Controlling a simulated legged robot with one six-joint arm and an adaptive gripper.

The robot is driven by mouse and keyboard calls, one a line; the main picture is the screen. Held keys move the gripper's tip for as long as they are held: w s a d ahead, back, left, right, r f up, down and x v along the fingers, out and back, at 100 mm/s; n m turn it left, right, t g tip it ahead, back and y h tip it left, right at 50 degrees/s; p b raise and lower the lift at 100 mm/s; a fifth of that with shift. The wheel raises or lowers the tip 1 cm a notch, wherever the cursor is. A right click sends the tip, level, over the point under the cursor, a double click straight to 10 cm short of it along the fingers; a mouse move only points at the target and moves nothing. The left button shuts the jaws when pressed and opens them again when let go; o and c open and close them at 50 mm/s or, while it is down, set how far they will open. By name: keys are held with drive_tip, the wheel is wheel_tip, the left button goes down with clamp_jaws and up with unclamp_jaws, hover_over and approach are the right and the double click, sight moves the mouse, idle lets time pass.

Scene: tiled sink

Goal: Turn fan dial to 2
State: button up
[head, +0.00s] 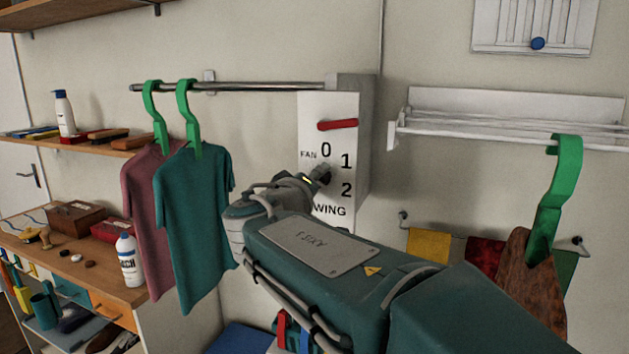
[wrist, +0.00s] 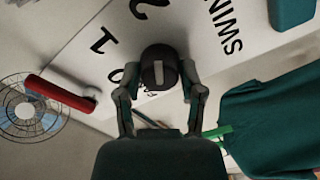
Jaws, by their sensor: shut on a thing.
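The white control box (head: 312,108) hangs on the wall, with FAN, 0, 1 and 2 printed on its face and a second label below partly hidden by my arm. The dark fan dial (head: 322,174) sits left of the 1 and 2. In the wrist view the dial (wrist: 160,68) is round and black with a white mark running up and down the picture; I cannot tell which numeral it points to. My gripper (head: 307,183) is at the dial, its fingers closed on either side of it. The 0 is partly hidden in the wrist view.
A red lever (head: 338,125) sticks out above the numerals. Shirts on green hangers (head: 186,115) hang from a rail (head: 240,87) at the left. A wire fan (wrist: 30,112) shows in the wrist view. A drying rack (head: 500,132) is at the right.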

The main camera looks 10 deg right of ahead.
drive_tip(key=shift+f, duration=0.3)
drive_tip(key=o, duration=1.2)
drive_tip(key=shift+w, duration=0.1)
drive_tip(key=shift+r, duration=0.1)
drive_tip(key=v, duration=1.2)
